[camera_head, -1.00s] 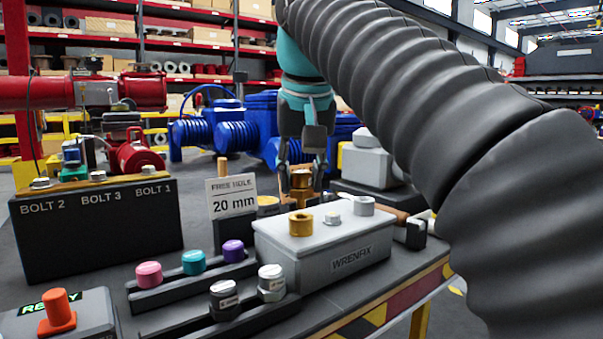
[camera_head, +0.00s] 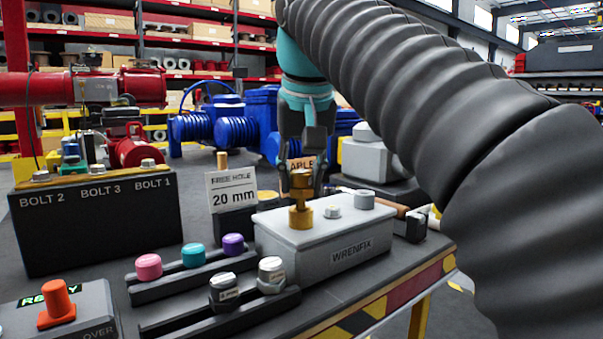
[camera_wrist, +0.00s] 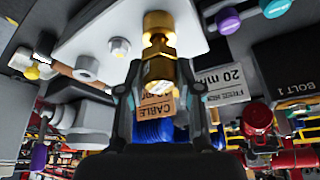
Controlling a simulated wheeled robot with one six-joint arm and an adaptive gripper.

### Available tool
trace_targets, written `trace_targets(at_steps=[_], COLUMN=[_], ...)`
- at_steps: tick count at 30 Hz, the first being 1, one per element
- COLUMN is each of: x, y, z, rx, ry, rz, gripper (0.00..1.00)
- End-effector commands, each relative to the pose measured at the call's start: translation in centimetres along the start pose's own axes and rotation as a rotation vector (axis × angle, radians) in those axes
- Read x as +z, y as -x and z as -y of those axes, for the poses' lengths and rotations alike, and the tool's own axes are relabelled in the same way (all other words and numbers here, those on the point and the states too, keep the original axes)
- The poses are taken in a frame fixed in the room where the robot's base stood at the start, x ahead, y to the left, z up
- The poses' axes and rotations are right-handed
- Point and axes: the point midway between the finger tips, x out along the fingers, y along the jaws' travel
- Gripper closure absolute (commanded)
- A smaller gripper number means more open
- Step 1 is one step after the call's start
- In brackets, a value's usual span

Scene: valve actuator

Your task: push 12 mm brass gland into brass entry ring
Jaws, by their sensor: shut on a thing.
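My gripper (camera_head: 302,185) is shut on the brass gland (camera_head: 302,184) and holds it upright over the grey WRENFIX box. The brass entry ring (camera_head: 300,217) stands on the left part of the box top. In the head view the gland's lower end meets the ring or hangs just above it; how far it is in cannot be told. In the wrist view the gland (camera_wrist: 159,70) lies between my fingers (camera_wrist: 160,100), in line with the ring (camera_wrist: 158,21). The finger contact is partly hidden.
The box (camera_head: 340,247) also carries a small bolt head (camera_head: 332,211) and a grey round boss (camera_head: 364,199) right of the ring. A "20 mm" sign (camera_head: 234,192) stands behind left. Racks with coloured caps (camera_head: 193,255) and metal fittings (camera_head: 271,274) stand in front left.

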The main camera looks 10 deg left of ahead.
Motion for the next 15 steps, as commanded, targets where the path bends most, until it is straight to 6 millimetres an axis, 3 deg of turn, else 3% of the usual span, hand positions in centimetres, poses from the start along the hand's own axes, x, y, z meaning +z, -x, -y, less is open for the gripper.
trace_targets(at_steps=[15], x=[0.44], y=[-1.11], z=[0.0], rx=[0.0], ry=[0.0], rz=[0.0], gripper=[1.0])
